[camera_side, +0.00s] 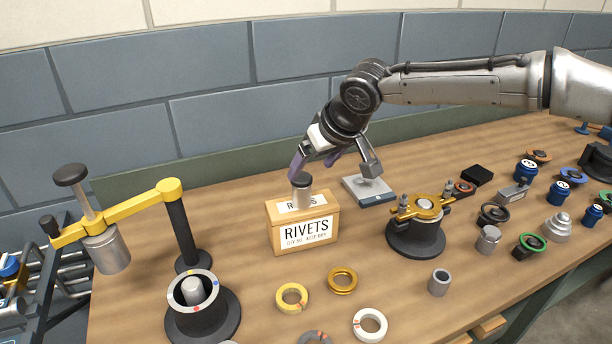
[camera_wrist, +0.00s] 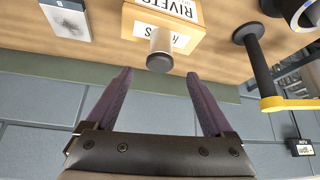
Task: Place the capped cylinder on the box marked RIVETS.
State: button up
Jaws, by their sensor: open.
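The capped cylinder (camera_side: 302,193) is a pale grey cylinder with a dark cap. It stands upright on top of the box marked RIVETS (camera_side: 306,231), a tan box with white labels. In the wrist view the capped cylinder (camera_wrist: 160,50) shows against the RIVETS box (camera_wrist: 190,45), its dark cap toward my gripper. My gripper (camera_side: 315,165) is just above and behind the cap in the side view. In the wrist view my gripper (camera_wrist: 158,78) has its purple fingers spread wide, with empty space between them. The cylinder's cap lies just beyond the fingertips, apart from both.
A yellow arm on a black post (camera_side: 181,225) stands left of the box. A grey flat block (camera_side: 368,190) lies behind right, and a black fixture with a gold ring (camera_side: 416,236) stands right. Loose rings (camera_side: 292,297) lie in front. The wall is close behind.

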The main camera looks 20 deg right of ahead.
jog(key=shift+v, duration=1.85)
jog(key=s+d+r+m, duration=0.1)
jog(key=s+d+r, duration=0.3)
jog(key=s+d, duration=1.25)
jog(key=s+d+f, duration=0.3)
jog(key=s+d, duration=0.1)
jog(key=s, duration=0.5)
jog(key=s+d+f+g+h, duration=0.1)
jog(key=s+d+f, duration=0.3)
jog(key=s, duration=0.5)
jog(key=shift+s+d+f+m, duration=0.3)
jog(key=shift+d+m, duration=0.1)
jog(key=shift+d, duration=0.35)
